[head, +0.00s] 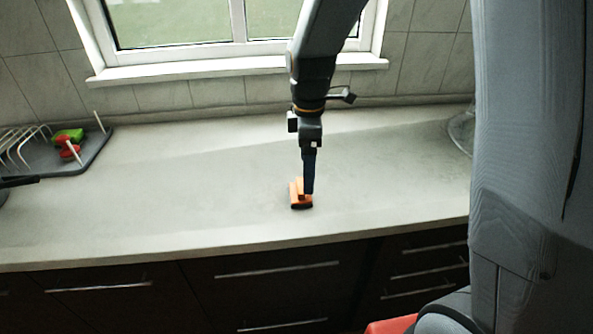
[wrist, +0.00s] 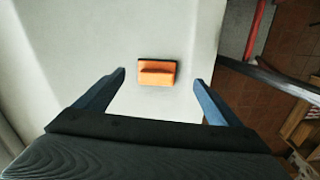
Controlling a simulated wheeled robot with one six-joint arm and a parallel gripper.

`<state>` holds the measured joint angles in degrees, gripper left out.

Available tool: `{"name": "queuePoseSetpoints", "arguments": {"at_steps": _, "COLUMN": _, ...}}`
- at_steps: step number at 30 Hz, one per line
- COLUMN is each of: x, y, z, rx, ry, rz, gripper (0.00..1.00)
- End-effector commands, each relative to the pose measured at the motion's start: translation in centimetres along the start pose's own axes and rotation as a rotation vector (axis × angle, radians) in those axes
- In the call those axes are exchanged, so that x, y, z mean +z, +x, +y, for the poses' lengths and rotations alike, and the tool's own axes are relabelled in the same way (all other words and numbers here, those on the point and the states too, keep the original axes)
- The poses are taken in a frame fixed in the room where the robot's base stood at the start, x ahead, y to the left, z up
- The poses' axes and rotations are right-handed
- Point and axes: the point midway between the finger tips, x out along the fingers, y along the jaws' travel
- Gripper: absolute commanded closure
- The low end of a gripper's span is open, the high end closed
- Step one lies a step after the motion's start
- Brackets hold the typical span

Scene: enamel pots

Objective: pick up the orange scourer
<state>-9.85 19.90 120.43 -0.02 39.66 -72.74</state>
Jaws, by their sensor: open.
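The orange scourer (head: 296,196) lies on the counter near its front edge, with a dark layer along its lower side. In the wrist view the orange scourer (wrist: 157,72) lies flat beyond the fingertips, roughly centred between them, with a raised ridge across its top. My gripper (head: 308,190) points down and partly overlaps the scourer in the head view. In the wrist view my gripper (wrist: 160,76) has its fingers spread wide, with nothing between them. I cannot tell the exact height of the fingertips above the counter.
The grey counter (head: 180,205) is clear around the scourer. A dish rack (head: 60,160) with green and red items stands at the far left. A sink or basin edge (head: 462,130) shows at the right. A window (head: 200,25) is behind, and dark drawers (head: 270,285) are below.

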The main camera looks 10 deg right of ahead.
Motion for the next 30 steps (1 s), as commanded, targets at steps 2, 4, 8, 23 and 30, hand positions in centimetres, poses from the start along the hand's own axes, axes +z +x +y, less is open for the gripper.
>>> {"name": "queuePoseSetpoints", "arguments": {"at_steps": 2, "x": -0.8, "y": -0.3, "z": 0.0, "rx": -0.002, "ry": -0.054, "rz": 0.0, "gripper": 0.12}}
{"name": "queuePoseSetpoints", "arguments": {"at_steps": 4, "x": -1.3, "y": 0.0, "z": 0.1, "rx": -0.002, "ry": -0.08, "rz": 0.0, "gripper": 0.12}}
{"name": "queuePoseSetpoints", "arguments": {"at_steps": 8, "x": -1.8, "y": 1.3, "z": -0.1, "rx": -0.003, "ry": -0.095, "rz": -0.001, "gripper": 0.12}}
{"name": "queuePoseSetpoints", "arguments": {"at_steps": 23, "x": -2.1, "y": 6.5, "z": -0.4, "rx": -0.004, "ry": -0.093, "rz": -0.001, "gripper": 0.12}}
{"name": "queuePoseSetpoints", "arguments": {"at_steps": 30, "x": -2.1, "y": 7.5, "z": -0.3, "rx": 0.0, "ry": -0.091, "rz": 0.0, "gripper": 0.12}}
